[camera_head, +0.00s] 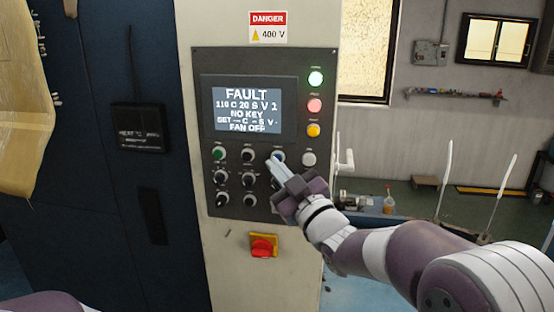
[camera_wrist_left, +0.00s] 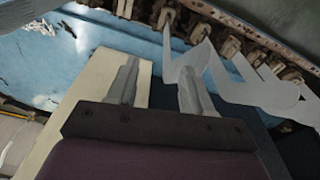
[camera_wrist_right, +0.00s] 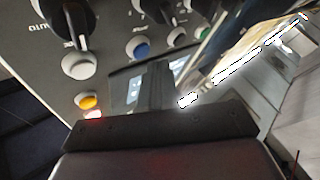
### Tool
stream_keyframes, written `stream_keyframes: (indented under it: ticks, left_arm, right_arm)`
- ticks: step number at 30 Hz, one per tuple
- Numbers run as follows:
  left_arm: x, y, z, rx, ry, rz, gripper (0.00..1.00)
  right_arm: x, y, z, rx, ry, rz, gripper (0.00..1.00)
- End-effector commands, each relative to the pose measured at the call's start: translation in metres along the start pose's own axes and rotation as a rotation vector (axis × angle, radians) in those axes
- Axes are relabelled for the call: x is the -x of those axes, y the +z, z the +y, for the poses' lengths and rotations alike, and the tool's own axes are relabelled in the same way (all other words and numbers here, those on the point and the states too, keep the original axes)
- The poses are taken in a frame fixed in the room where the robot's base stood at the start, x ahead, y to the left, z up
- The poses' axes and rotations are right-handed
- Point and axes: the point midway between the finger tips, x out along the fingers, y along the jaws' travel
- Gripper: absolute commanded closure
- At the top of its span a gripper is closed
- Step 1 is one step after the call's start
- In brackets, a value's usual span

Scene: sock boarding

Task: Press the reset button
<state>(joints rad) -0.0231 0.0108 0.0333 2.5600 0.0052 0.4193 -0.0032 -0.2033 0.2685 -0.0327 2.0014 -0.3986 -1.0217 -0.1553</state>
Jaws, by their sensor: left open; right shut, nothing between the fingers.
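The control panel (camera_head: 232,62) has a blue button (camera_head: 278,155) and a white button (camera_head: 309,158). Their labels are too small to read, so I cannot tell which is reset. My right gripper (camera_head: 273,164) is shut and empty, its tips just below the blue button in the head view; contact cannot be told. In the right wrist view the blue button (camera_wrist_right: 141,47) is clear of the fingers (camera_wrist_right: 156,75), and the white button (camera_wrist_right: 80,65) lies further left. My left gripper (camera_wrist_left: 158,85) is open and empty in its wrist view.
The screen (camera_head: 246,110) reads FAULT, NO KEY and FAN OFF. Green (camera_head: 315,78), red (camera_head: 314,105) and orange (camera_head: 313,130) lamps are beside it. Several black knobs (camera_head: 248,155) crowd the lower panel. A red-and-yellow switch (camera_head: 263,246) sits below.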

Motion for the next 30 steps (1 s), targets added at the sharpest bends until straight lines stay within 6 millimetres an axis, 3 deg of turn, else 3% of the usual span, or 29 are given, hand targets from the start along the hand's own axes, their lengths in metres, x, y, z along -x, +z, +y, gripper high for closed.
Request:
stream_keyframes:
  ticks: [30]
  left_arm:
    - [-0.0057, 0.0007, 0.0, 0.0, 0.0, 0.0, 0.49]
  right_arm:
    - [-0.0069, 0.0051, 0.0051, 0.0, 0.0, 0.0, 1.0]
